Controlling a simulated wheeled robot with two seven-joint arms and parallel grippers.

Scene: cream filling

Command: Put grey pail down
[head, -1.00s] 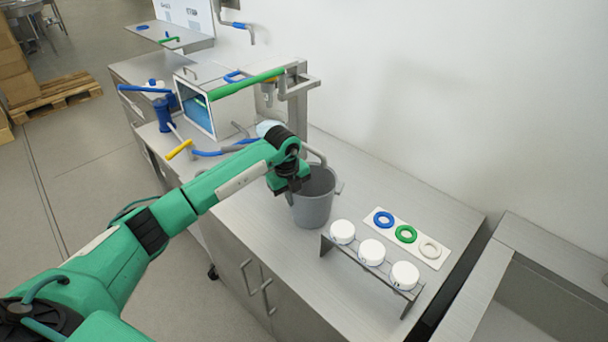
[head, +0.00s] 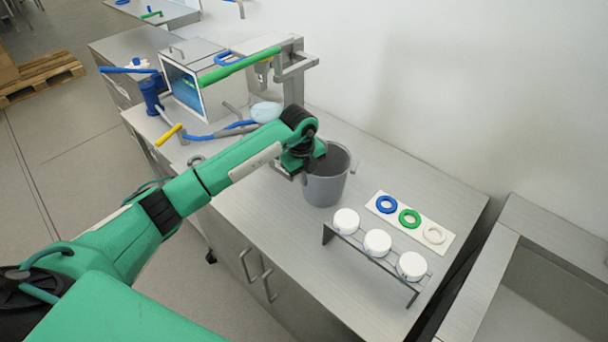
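The grey pail (head: 327,184) stands upright at the middle of the steel counter (head: 270,222), or very close above it; I cannot tell whether its base touches. My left gripper (head: 312,166) is at the pail's left rim, pointing down. Its fingers are dark and small against the pail, so I cannot see whether they are closed on the rim or handle. My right gripper is out of view.
A rack with white-lidded jars (head: 377,242) stands right of the pail. Behind it lies a white plate with blue, green and white rings (head: 409,219). A machine with a green lever (head: 240,67) stands at the back left. The counter's front strip is clear.

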